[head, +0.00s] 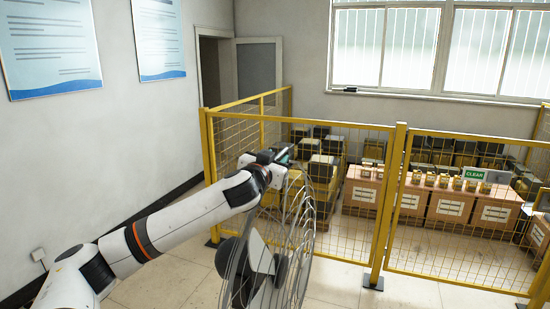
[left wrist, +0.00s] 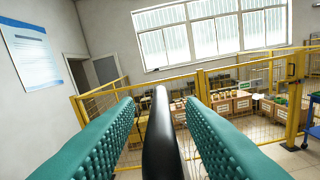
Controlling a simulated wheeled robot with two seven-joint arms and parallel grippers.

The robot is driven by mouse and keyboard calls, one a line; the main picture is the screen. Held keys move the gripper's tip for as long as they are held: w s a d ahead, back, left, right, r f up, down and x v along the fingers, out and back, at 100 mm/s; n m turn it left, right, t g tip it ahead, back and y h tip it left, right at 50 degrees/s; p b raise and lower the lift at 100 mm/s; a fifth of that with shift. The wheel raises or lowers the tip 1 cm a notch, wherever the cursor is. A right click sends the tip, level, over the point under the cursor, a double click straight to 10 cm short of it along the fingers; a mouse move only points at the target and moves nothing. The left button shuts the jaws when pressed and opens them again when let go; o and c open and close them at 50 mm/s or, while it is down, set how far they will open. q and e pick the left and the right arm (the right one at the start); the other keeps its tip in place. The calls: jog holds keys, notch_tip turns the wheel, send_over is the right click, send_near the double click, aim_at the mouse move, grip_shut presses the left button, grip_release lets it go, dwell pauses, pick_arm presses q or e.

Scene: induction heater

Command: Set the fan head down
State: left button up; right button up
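The fan head (head: 305,232) has a round wire guard and dark and white parts at its middle. It hangs roughly upright in the head view, and its lower end is at the bottom edge of the picture. My left gripper (head: 281,159) is at the top of the guard and holds the fan head up. In the left wrist view a black bar (left wrist: 160,135), apparently part of the fan head, stands between the two teal finger pads of my left gripper (left wrist: 162,115). What is under the fan head is hidden. My right gripper is not in view.
A yellow mesh fence (head: 398,200) stands close behind the fan head. Beyond it are several brown boxes (head: 445,205) and yellow-black units (head: 322,170). A white wall with posters (head: 160,40) is at the left. Bare floor (head: 180,265) shows left of the fan head.

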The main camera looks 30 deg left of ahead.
pick_arm(q)
jog(key=shift+c, duration=0.4)
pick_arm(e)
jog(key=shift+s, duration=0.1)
pick_arm(q)
jog(key=c, duration=0.6)
grip_shut()
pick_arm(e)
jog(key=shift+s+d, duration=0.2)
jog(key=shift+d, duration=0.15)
pick_arm(q)
jog(key=w+d+f+b, duration=0.1)
jog(key=d+f+b, duration=0.1)
jog(key=d, duration=0.4)
jog(key=w+d+f+m+b, duration=0.1)
jog(key=w+d+f+b, duration=0.1)
jog(key=d, duration=0.4)
notch_tip(320, 180, down, 2)
jog(key=shift+d+f+b, duration=0.1)
jog(key=shift+d+b, duration=0.2)
jog(key=shift+b, duration=0.3)
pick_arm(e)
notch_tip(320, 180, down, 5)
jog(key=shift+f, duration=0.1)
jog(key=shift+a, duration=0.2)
pick_arm(q)
jog(key=o, duration=0.7)
grip_release()
